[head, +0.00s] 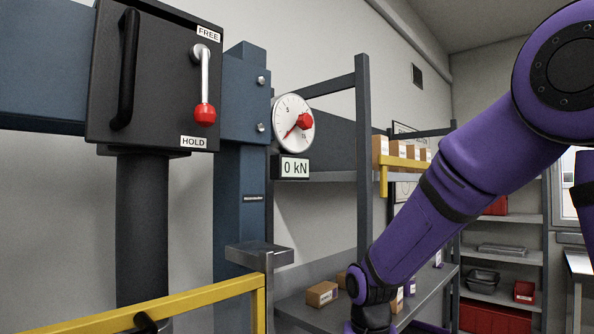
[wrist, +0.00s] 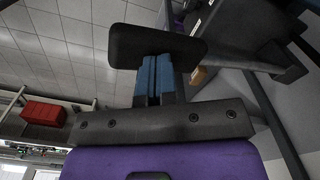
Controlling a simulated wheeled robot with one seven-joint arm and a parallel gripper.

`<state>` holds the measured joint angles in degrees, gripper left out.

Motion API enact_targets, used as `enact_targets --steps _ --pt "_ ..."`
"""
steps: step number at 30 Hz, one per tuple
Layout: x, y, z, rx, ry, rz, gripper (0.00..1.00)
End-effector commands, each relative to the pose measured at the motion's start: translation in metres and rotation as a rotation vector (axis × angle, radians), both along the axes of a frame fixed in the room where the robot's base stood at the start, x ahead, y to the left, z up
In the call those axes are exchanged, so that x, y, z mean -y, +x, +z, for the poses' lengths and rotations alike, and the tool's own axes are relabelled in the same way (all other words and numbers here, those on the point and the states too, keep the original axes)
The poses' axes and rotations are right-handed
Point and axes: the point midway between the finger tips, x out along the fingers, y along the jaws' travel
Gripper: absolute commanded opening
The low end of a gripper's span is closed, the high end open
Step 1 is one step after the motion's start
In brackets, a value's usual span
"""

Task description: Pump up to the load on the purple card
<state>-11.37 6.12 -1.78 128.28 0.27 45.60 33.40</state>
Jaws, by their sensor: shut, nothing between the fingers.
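The black press head (head: 155,75) carries a lever with a red knob (head: 205,115). The head view cuts my gripper off at the bottom.
A yellow rail (head: 170,310) crosses the front left. A grey ledge (head: 258,254) juts from the blue press column (head: 240,190). Shelving (head: 364,130) behind holds small cardboard boxes (head: 322,294). A red bin (wrist: 43,113) shows at the wrist view's left.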

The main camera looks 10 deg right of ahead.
Motion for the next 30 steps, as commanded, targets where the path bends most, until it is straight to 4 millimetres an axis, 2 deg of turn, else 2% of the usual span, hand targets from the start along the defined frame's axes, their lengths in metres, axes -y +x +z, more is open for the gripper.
enact_targets --steps 7,30 --pt "0.000 0.000 -0.006 -0.002 0.000 0.000 0.00" --pt "0.000 0.000 -0.078 -0.002 0.000 -0.001 0.00"
